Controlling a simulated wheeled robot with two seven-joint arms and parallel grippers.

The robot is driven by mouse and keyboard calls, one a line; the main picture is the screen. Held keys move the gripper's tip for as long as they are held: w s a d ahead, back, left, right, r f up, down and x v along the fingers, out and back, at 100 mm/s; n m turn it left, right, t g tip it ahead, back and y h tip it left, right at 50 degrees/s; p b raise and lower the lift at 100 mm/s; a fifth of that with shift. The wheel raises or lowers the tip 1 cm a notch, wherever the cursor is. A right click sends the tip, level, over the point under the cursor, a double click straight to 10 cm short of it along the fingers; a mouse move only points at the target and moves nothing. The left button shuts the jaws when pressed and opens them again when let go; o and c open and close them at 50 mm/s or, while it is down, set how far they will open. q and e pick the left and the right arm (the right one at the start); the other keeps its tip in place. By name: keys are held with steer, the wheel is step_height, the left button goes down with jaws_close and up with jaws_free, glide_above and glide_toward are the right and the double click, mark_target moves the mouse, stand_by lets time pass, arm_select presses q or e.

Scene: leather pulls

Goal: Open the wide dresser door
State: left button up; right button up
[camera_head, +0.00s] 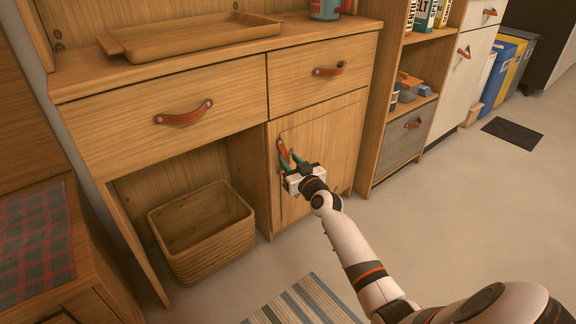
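The wooden dresser (165,160) fills the left and middle of the view. Its door (332,135) is the panel below the right drawer, and it looks shut. A brown leather pull (283,150) is on the left side of the door, partly covered by my gripper. My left gripper is not in view.
Two drawers with leather pulls (184,113) (329,70) sit above. A woven basket (203,232) stands in the open bay left of the door. A tray (190,38) lies on top.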

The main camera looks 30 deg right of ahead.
steer(key=shift+w+d, duration=0.1)
steer(key=shift+w, duration=0.8)
jaws_close()
steer(key=shift+s+b, duration=0.15)
steer(key=shift+b, duration=0.15)
